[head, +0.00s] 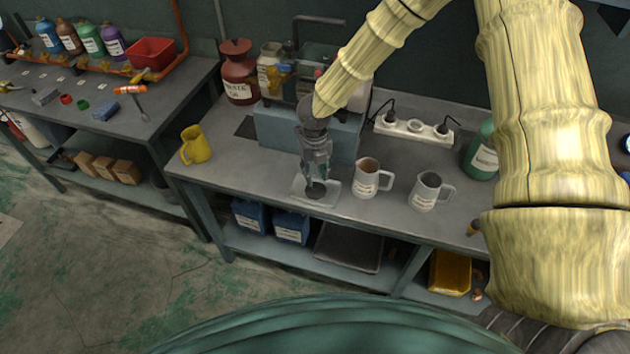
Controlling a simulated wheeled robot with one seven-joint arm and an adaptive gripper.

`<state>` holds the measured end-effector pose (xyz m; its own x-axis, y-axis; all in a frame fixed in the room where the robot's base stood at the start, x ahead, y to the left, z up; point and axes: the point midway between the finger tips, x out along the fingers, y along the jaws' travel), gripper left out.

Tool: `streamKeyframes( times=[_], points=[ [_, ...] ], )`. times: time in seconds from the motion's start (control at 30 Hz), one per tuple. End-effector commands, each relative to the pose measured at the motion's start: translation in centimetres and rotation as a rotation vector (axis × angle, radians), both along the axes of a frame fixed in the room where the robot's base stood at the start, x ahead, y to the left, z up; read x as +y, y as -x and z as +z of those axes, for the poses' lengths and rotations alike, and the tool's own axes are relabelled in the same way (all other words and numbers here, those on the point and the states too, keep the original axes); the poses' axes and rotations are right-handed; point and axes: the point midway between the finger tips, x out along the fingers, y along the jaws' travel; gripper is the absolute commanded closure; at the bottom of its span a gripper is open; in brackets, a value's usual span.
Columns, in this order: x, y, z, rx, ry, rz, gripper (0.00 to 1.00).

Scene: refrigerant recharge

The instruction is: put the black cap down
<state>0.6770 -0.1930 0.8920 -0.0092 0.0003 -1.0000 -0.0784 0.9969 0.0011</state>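My gripper (316,180) points down over a small white tray (333,199) near the front edge of the workbench. The black cap (316,190) is a small dark round piece at my fingertips, over the middle of the tray. My fingers look closed on it. I cannot tell whether the cap touches the tray floor. The gripper hides part of the tray's back side.
A brown-filled mug (368,178) and a grey mug (428,190) stand right of the tray. A blue-grey machine (280,132) and a power strip (413,128) are behind. The bench front-left is clear.

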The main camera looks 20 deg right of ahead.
Motion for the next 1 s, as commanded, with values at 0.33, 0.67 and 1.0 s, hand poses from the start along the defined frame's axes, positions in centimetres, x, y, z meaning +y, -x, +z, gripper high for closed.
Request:
streamKeyframes(
  times=[0.33, 0.67, 1.0],
  points=[
    [0.0, -0.1, 5.0, -0.002, -0.001, 0.000, 0.68],
    [0.0, 0.0, 6.9, 0.000, -0.001, 0.000, 0.68],
    [0.0, -0.1, 6.9, 0.000, -0.001, 0.000, 0.68]
  ],
)
